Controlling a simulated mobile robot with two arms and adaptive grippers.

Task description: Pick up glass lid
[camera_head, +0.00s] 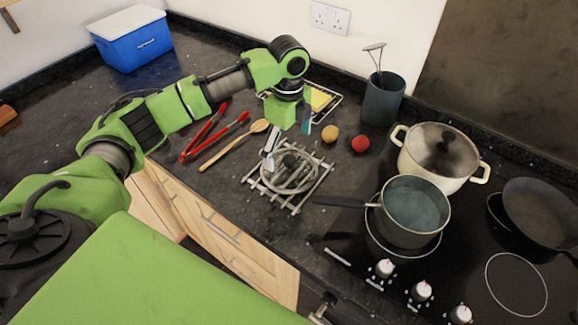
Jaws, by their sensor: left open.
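A round see-through glass lid (308,180) with a pale rim lies on a metal rack (277,199) on the worktop. A small dark knob seems to stand near its middle. My left gripper (288,147) is open, pointing down just above the far left part of this lid. I cannot tell whether its fingers touch the lid or the knob. Another glass lid (421,145) with a black knob covers the cream pot (424,173) on the hob. My right gripper is not in view.
A grey saucepan (412,238) stands right of the rack, its handle reaching towards it. Red tongs (200,143) and a wooden spoon (229,147) lie left.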

